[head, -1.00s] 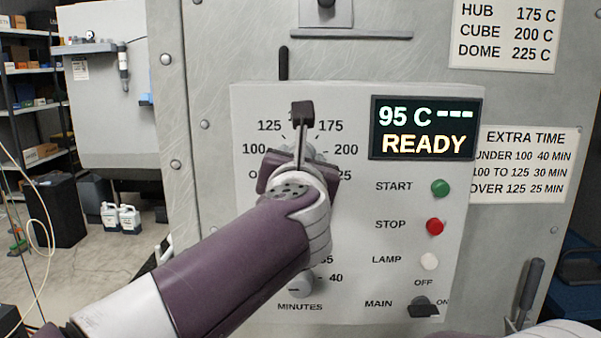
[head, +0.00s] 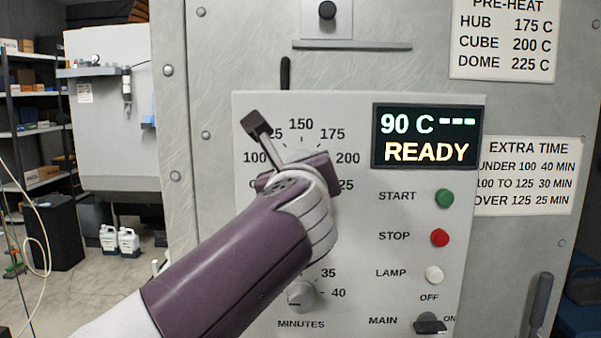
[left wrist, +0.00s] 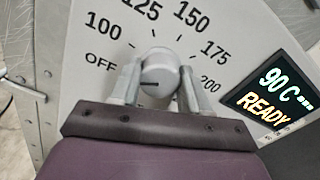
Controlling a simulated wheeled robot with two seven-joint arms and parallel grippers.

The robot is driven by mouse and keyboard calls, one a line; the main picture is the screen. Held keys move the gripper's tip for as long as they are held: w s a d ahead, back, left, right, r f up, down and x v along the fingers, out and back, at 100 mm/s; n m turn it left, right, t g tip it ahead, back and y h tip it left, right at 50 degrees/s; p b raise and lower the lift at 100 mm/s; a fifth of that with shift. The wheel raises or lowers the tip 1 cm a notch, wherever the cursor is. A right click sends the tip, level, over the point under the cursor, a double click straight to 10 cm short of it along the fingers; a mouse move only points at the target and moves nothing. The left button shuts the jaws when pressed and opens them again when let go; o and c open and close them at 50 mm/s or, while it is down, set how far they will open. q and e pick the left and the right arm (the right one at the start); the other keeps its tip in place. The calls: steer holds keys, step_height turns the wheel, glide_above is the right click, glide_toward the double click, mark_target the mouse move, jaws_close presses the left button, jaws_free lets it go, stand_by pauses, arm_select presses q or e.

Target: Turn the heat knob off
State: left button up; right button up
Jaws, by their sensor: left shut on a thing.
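The heat knob (left wrist: 158,68) is a round grey dial in the left wrist view, with a dark pointer line directed left, toward the OFF side. My left gripper (left wrist: 160,88) is shut on it, one finger on each side. In the head view my left gripper (head: 290,172) covers the knob and hides the OFF mark. The display (head: 425,137) reads 90 C, dashes and READY; it also shows in the left wrist view (left wrist: 268,93). My right gripper is not in view.
The panel also has a green START button (head: 444,198), red STOP button (head: 439,237), white LAMP button (head: 434,275), MAIN switch (head: 431,325) and minutes knob (head: 301,294). A ledge (head: 352,46) juts out above the panel. Shelves (head: 30,120) stand far left.

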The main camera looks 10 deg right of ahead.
arm_select(q)
steer(key=shift+f, duration=0.1)
stand_by(0.3)
steer(key=o, duration=1.1)
steer(key=shift+c, duration=0.2)
steer(key=b+v, duration=0.3)
steer(key=v, duration=0.9)
steer(key=shift+s+b, duration=0.3)
steer(key=shift+s, duration=0.05)
steer(key=shift+a, duration=0.1)
